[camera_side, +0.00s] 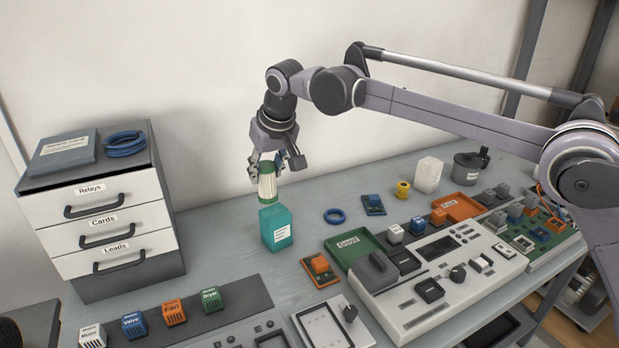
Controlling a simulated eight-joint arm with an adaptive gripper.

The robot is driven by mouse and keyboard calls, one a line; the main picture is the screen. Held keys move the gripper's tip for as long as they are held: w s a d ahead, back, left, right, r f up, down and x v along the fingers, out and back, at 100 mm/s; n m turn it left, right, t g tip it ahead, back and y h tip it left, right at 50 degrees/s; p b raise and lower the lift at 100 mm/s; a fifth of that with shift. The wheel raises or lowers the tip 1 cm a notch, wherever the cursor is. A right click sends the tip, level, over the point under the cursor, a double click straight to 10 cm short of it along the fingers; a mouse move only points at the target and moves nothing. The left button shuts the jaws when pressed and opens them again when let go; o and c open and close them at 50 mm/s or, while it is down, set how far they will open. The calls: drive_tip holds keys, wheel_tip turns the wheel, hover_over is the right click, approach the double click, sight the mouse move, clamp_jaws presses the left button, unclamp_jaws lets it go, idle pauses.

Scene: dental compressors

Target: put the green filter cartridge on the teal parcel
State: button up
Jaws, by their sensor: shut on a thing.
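The green filter cartridge (267,184) has a pale ribbed body with green ends and is upright in my gripper (272,166). My gripper is shut on it from above. The teal parcel (275,228) is an upright box with a white label, standing on the bench. The cartridge is directly above the parcel, its lower end at or very near the parcel's top. I cannot tell whether they touch.
A drawer cabinet (110,212) stands at the left. A blue ring (334,216) and a small orange-topped board (319,268) lie right of the parcel. A green tray (352,248) and a control panel are further right. Relay blocks (174,312) line the front.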

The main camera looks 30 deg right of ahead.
drive_tip(key=d+r+m, duration=0.1)
drive_tip(key=d+r, duration=0.4)
drive_tip(key=d, duration=0.8)
hover_over(275, 212)
wheel_tip(275, 212, down, 6)
drive_tip(key=shift+h, duration=0.3)
drive_tip(key=shift+f, duration=2.25)
drive_tip(key=shift+f, duration=0.15)
drive_tip(key=o, duration=1.2)
